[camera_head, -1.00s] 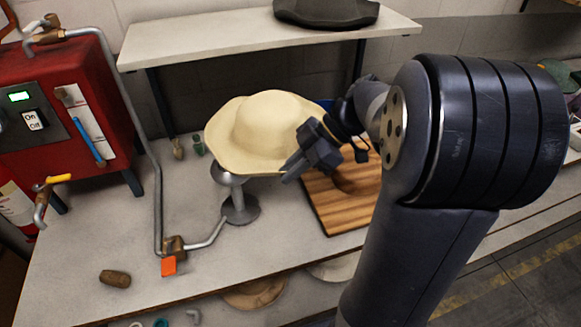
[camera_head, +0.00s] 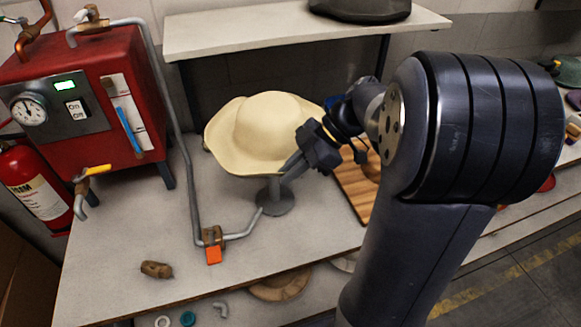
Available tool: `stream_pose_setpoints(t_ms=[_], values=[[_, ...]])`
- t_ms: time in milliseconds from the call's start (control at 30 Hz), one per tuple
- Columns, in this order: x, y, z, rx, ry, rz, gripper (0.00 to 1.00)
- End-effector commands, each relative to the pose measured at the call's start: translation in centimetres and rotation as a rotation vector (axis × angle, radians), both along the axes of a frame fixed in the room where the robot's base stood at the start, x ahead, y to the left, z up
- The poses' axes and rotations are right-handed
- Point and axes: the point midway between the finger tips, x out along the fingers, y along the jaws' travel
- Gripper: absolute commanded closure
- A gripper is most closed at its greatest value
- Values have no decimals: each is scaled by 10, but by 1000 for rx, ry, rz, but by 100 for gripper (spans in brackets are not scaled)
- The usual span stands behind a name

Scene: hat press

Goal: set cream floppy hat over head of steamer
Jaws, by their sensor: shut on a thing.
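The cream floppy hat (camera_head: 268,125) is crown up and a little tilted, above the steamer stand. My gripper (camera_head: 292,166) is shut on the right side of its brim. The steamer's head is hidden under the hat; its grey stem and round base (camera_head: 273,197) show below the brim. I cannot tell whether the hat rests on the head or hangs just above it. A grey pipe (camera_head: 243,234) runs from the stand's base to a valve with an orange handle (camera_head: 213,254).
A red boiler (camera_head: 75,95) with a gauge and switch stands at the left. A wooden board (camera_head: 356,187) lies right of the stand. A raised shelf (camera_head: 240,37) with a dark hat (camera_head: 360,8) is behind. A cork (camera_head: 156,269) lies at the front left.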

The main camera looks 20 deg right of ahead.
Motion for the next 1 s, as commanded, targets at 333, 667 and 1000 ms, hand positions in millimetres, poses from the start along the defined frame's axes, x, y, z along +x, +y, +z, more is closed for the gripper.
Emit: stream_pose_setpoints(t_ms=[333,667,1000], values=[[0,0,-29,0,-1,1,100],[0,0,-57,0,-1,1,100],[0,0,-84,0,-1,1,100]])
